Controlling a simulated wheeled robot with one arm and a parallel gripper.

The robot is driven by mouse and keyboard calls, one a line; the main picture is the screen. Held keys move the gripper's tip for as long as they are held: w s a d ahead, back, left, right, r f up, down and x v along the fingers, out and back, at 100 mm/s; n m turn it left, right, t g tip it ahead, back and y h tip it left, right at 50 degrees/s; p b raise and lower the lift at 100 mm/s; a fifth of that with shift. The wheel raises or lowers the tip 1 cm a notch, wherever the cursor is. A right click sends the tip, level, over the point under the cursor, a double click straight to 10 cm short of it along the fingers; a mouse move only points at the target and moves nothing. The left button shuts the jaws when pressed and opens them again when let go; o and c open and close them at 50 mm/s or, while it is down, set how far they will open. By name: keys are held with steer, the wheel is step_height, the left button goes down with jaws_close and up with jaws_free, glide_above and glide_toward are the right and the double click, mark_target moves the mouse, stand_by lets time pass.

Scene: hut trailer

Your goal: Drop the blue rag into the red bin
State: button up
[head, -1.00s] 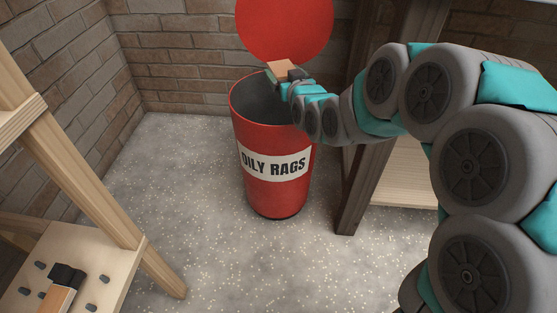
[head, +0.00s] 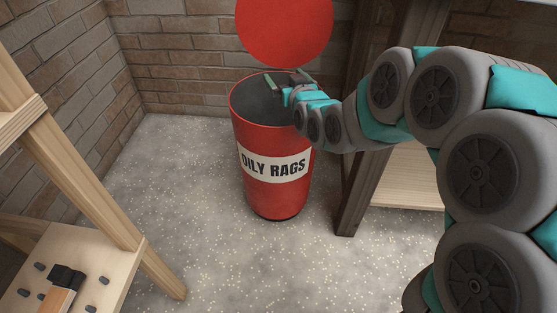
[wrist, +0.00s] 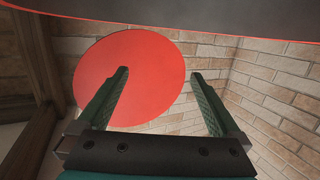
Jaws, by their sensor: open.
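The red bin (head: 272,195), labelled OILY RAGS, stands on the floor with its round red lid (head: 285,30) raised behind it. The lid also shows in the wrist view (wrist: 140,85). My gripper (head: 288,80) is at the bin's mouth, over the right part of the opening. In the wrist view my gripper (wrist: 160,73) has its two green fingers wide apart with nothing between them. No blue rag shows in any view. The visible part of the bin's inside is dark, and its bottom is hidden.
A wooden shelf frame (head: 90,185) stands at the left, with a black-headed, wooden-handled tool (head: 64,285) on its lower board. A dark wooden post (head: 362,175) and a pale shelf (head: 405,185) stand right of the bin. Brick walls close off the back. Speckled floor is clear in front.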

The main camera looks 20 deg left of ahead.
steer(key=f+v, duration=0.1)
steer(key=v, duration=0.5)
steer(key=shift+s+d+r, duration=0.2)
steer(key=shift+s+r, duration=0.05)
steer(key=shift+r, duration=0.25)
